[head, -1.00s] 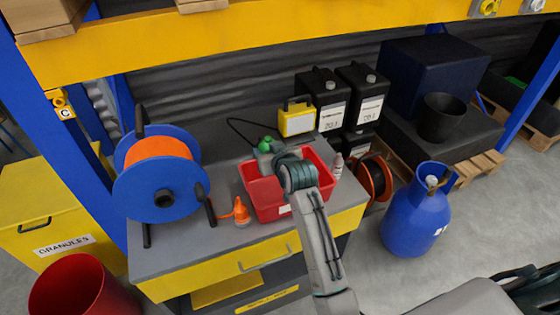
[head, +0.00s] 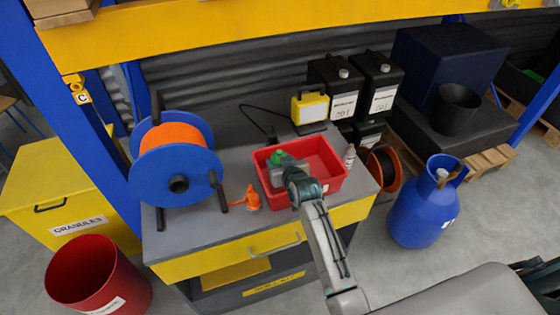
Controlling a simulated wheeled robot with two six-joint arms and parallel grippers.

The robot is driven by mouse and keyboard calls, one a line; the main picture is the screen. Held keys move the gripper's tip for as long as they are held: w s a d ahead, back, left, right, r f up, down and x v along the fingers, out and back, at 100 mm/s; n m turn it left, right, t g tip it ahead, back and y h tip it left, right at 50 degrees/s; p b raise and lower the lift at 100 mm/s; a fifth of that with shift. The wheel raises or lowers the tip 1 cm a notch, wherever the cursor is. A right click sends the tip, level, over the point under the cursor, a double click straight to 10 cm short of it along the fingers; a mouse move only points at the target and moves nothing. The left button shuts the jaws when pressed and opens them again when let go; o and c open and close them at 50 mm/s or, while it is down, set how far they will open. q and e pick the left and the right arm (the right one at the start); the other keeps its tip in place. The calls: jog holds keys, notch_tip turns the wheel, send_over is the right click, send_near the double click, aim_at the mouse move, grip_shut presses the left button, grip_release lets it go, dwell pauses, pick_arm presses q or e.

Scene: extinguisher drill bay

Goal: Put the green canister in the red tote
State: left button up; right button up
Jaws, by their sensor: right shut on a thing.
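The red tote (head: 334,180) sits on the grey top of the workbench in the head view. My right gripper (head: 284,163) reaches over the tote's left part and is shut on the green canister (head: 277,155). Only a small green part of the canister shows past the gripper; the rest is hidden behind it. The canister is at the tote's left rear area; I cannot tell whether it touches the tote floor. My left gripper is not in view.
A yellow lamp (head: 310,107) and black jerrycans (head: 336,88) are behind.

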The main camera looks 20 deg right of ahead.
jog(key=o, duration=0.9)
jog(key=shift+w+f, duration=0.1)
jog(key=shift+f, duration=0.05)
jog(key=shift+o, duration=1.4)
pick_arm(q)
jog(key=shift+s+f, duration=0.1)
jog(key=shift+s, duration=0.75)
pick_arm(e)
jog(key=shift+r, duration=0.2)
jog(key=shift+s, duration=0.35)
pick_arm(q)
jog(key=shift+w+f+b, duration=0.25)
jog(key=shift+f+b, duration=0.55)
jog(key=shift+b, duration=0.05)
pick_arm(e)
jog(key=v, duration=1.1)
jog(key=shift+s+r, duration=0.15)
jog(key=shift+r, duration=0.05)
